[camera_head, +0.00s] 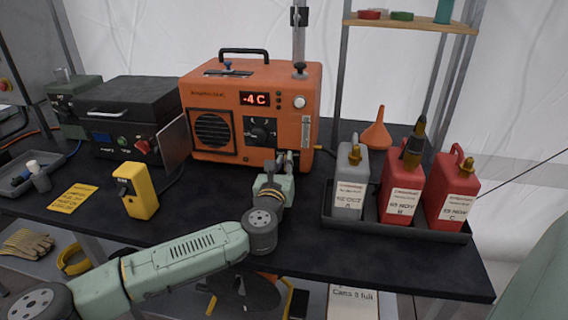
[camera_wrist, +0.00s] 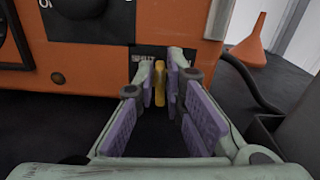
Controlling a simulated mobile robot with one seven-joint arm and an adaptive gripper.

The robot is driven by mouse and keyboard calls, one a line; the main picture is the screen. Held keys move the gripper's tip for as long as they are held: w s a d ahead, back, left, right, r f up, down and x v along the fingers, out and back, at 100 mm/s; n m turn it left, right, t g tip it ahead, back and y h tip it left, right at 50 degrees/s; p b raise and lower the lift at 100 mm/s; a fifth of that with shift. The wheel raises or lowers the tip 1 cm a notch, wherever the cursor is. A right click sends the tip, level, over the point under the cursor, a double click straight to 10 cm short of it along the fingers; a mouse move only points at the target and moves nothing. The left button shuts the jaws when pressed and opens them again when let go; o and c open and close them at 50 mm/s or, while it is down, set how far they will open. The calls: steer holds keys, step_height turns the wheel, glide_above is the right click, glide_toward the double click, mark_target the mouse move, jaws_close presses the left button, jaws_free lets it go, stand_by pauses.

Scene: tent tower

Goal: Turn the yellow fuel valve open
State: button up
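The yellow fuel valve (camera_wrist: 160,82) is a narrow upright piece low on the front of the orange heater (camera_wrist: 190,20). My gripper (camera_wrist: 161,84) reaches to it in the wrist view, with a purple-padded finger on each side of the valve. The pads are very close to it, and I cannot tell whether they touch it. A label above, partly covered by the fingers, seems to read SHUT. In the head view, my gripper (camera_head: 285,160) is at the lower right of the heater (camera_head: 298,130), and it hides the valve.
A black tray (camera_head: 380,229) with one grey and two red fuel cans stands right of my gripper. An orange funnel (camera_head: 377,130) is behind them. A yellow device (camera_head: 140,190) and a black case (camera_head: 130,100) stand left. The tabletop in front of the heater is mostly clear.

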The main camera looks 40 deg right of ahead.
jaws_close()
steer(key=m, duration=0.1)
steer(key=m+b, duration=0.1)
steer(key=m, duration=0.2)
steer(key=shift+s+d+f, duration=0.1)
steer(key=shift+s+d, duration=0.1)
steer(key=shift+s, duration=0.05)
steer(key=m, duration=0.2)
steer(key=m+b, duration=0.1)
steer(key=m, duration=0.1)
steer(key=m+b, duration=0.1)
steer(key=m, duration=0.1)
steer(key=shift+s+d+f, duration=0.1)
steer(key=shift+s+d, duration=0.1)
steer(key=shift+s, duration=0.05)
steer(key=shift+b, duration=0.3)
steer(key=o, duration=0.5)
jaws_free()
